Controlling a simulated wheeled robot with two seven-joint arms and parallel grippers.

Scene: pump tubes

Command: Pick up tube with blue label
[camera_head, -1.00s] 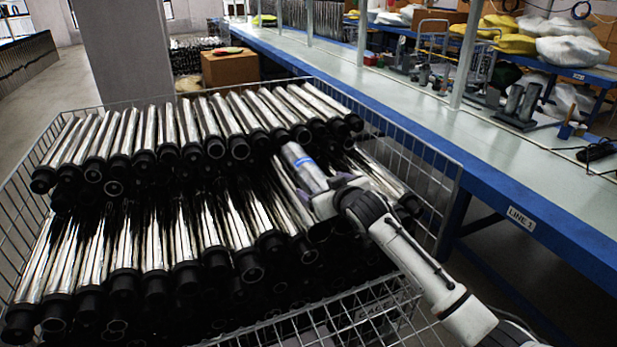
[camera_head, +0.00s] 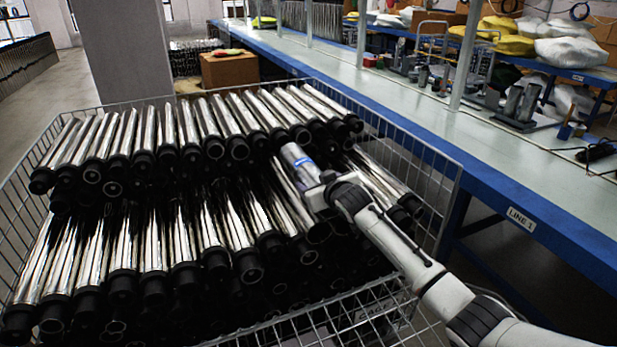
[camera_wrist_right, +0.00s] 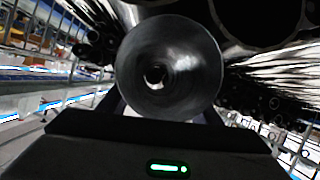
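The tube with the blue label (camera_head: 300,163) is a silver-grey cylinder on the right part of the tube pile, with its label facing up. My right gripper (camera_head: 318,190) is at its near, lower end. The fingers look drawn in against the tube's sides and shut on it. In the right wrist view the round end of the tube (camera_wrist_right: 168,65) faces the camera between the two dark fingers, and it hides the fingertips. The tube still lies in among the other tubes. My left gripper is not in view.
A wire basket (camera_head: 452,190) holds stacked rows of shiny tubes with black ends (camera_head: 150,250), close around my right gripper. A long blue-edged workbench (camera_head: 400,110) runs along the basket's right side. A cardboard box (camera_head: 230,68) stands behind the basket.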

